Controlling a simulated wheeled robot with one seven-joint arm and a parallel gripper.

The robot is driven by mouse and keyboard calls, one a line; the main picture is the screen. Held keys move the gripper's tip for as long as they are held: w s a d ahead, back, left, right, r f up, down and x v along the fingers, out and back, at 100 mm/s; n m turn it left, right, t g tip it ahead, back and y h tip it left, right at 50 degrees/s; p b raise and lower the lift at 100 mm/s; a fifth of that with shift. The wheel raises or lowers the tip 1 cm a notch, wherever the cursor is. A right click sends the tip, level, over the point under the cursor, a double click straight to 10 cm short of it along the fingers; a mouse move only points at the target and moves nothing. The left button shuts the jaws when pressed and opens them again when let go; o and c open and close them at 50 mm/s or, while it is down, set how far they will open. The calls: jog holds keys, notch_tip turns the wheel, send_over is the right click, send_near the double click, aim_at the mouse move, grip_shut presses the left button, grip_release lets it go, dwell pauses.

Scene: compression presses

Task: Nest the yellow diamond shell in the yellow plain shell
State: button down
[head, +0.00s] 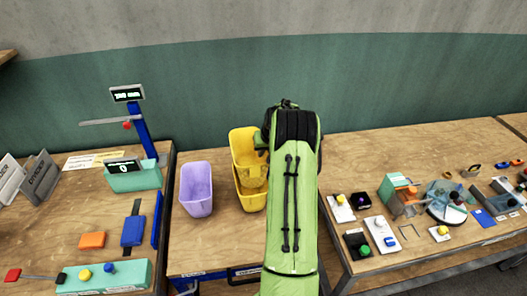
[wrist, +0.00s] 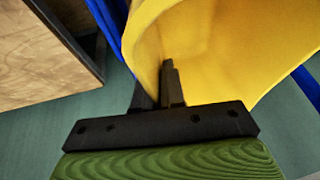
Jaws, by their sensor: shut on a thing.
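Two yellow shells show in the head view, left of my arm. The upper yellow shell (head: 243,143) overlaps the lower yellow shell (head: 250,200) in the picture. I cannot tell whether one sits inside the other or hangs above or behind it. No diamond mark is readable on either shell. In the wrist view my gripper (wrist: 168,85) is shut on the wall of a yellow shell (wrist: 235,50), which fills the upper right. I take it to be the upper one. In the head view my arm hides the gripper's fingers and the shells' right side.
A lilac shell (head: 197,190) stands close to the left of the yellow ones on the middle table (head: 215,258). The left table holds a blue-posted display (head: 140,125) and a teal box (head: 134,177). The right table carries several small devices.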

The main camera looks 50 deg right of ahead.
aim_at(263, 161)
jog(key=shift+f+b, duration=1)
jog(key=shift+f, duration=0.35)
jog(key=shift+f+b, duration=1)
jog(key=shift+f, duration=0.3)
jog(key=c, duration=1.1)
grip_release()
jog(key=shift+c, duration=0.2)
jog(key=shift+r, duration=0.1)
jog(key=shift+r+p, duration=3.05)
jog(key=shift+r, duration=1.95)
